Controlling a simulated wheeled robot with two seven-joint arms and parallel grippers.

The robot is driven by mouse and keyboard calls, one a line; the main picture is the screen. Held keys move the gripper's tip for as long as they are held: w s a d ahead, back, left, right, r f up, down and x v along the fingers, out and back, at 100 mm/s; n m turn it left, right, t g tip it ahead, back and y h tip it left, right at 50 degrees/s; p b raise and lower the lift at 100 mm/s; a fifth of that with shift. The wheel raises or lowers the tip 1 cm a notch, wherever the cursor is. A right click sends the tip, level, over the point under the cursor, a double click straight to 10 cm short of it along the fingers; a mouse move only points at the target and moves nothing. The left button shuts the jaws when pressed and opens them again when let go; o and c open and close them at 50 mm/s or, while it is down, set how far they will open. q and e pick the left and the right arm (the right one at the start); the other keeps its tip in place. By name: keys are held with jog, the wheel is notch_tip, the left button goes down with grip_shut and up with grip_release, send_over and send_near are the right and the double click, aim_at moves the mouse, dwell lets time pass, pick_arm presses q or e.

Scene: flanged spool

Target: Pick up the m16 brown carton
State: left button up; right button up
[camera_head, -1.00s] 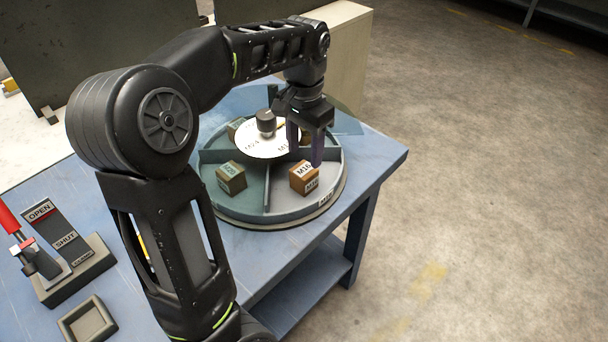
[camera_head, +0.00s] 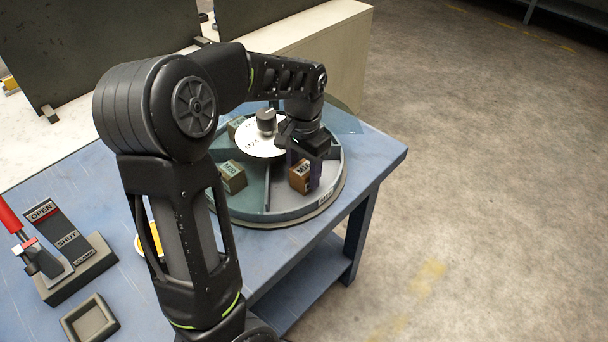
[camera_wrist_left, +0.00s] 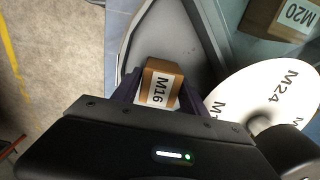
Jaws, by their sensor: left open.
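The M16 brown carton (camera_head: 299,177) sits in the front right compartment of the round divided tray (camera_head: 283,216). In the left wrist view the carton (camera_wrist_left: 161,84) shows its M16 label between the two purple fingers. My left gripper (camera_head: 303,172) is open and lowered over the carton, with a finger beside its right side in the head view. Part of the carton's top is hidden by the gripper in the head view. I cannot tell whether the fingers touch it. My right gripper is not in view.
An M20 box (camera_head: 232,177) sits in the compartment to the left, behind a divider. A white labelled disc with a dark knob (camera_head: 266,121) stands at the tray's centre. A red-handled OPEN/SHUT clamp (camera_head: 62,250) and a small square dish (camera_head: 89,317) are at the left.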

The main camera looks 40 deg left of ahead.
pick_arm(q)
jog(key=shift+f, duration=0.1)
jog(key=shift+c, duration=0.3)
grip_shut()
dwell(0.6)
